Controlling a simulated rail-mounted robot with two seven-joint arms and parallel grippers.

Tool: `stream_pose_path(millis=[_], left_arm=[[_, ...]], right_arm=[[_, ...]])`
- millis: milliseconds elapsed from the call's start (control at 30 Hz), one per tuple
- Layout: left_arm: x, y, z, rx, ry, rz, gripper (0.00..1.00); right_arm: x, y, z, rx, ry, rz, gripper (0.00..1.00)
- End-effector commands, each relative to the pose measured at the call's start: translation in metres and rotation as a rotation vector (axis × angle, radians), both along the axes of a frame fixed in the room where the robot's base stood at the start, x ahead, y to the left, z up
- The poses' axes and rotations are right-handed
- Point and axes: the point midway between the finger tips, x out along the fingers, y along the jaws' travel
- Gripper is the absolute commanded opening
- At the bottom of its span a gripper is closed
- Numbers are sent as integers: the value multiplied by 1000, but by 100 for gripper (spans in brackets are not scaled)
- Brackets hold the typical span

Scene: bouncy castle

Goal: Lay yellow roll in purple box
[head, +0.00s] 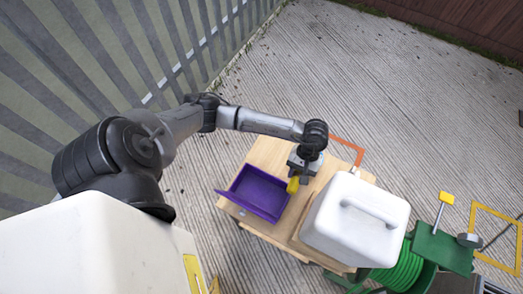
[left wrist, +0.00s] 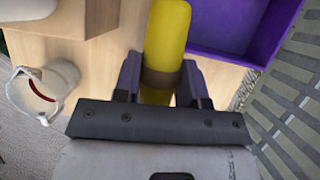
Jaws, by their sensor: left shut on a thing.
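The yellow roll (left wrist: 166,35) is held between the fingers of my left gripper (left wrist: 161,85) in the left wrist view. In the head view the yellow roll (head: 293,185) shows just below my left gripper (head: 299,178), at the right edge of the purple box. The purple box (head: 257,192) is open at the top, looks empty and sits on the wooden table. A corner of the purple box (left wrist: 257,48) shows right of the roll in the left wrist view. My right gripper is not in view.
A white lidded container (head: 355,220) stands on the wooden table (head: 265,153), right of the purple box. A green hose reel (head: 405,268) is at the lower right. Grey ground beyond the table is clear.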

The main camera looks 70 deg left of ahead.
Motion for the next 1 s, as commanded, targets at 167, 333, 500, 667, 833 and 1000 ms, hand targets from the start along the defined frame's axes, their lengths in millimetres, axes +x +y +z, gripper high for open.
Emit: stream_pose_path(millis=[167, 333, 500, 667, 833, 1000], left_arm=[[-24, -21, 2, 6, -2, -443, 15], [-48, -23, -1, 8, 1, -785, 15], [-70, -17, -3, 10, 1, -1066, 15], [-90, -6, -4, 10, 1, -1308, 15], [-106, 8, -4, 11, 0, -1499, 15], [-115, 16, -6, 10, 0, -1596, 15]], right_arm=[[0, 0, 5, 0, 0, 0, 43], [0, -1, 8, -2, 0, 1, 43], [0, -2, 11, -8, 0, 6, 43], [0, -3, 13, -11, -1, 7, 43], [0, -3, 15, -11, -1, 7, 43], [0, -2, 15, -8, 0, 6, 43]])
